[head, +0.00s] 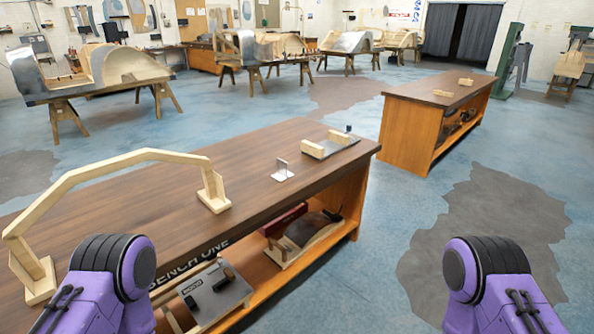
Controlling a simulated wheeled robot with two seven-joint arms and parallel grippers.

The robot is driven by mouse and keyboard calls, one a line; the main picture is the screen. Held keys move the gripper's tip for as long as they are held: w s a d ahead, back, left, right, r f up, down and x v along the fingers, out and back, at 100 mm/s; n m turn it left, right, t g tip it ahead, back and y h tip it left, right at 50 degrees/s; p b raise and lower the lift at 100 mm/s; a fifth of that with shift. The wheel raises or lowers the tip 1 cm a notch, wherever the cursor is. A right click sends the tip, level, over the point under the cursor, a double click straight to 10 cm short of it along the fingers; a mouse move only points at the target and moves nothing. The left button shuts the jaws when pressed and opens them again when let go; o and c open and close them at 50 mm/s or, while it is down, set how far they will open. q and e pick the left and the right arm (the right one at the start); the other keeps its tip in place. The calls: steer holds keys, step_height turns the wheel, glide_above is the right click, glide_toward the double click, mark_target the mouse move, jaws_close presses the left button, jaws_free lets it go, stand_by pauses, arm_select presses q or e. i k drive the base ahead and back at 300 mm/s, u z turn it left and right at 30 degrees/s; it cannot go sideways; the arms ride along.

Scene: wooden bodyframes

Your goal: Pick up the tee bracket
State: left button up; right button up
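A small metal tee bracket (281,176) sits on the dark wooden top of bench one (240,152), right of the bench's middle. It has a flat base plate and an upright plate standing on it, and nothing touches it. Only the purple and black upper parts of my two arms show, at the lower left and lower right. Neither gripper is in view.
A wooden arch frame (110,160) stands on the bench's left part. Wooden blocks on a grey plate (338,144) lie right of the bracket. The bench's lower shelf holds tools. A second bench (425,94) stands behind, with blue floor between.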

mark_target(283, 173)
steer(key=z, duration=0.8)
steer(key=i, duration=1.35)
steer(key=u, duration=0.35)
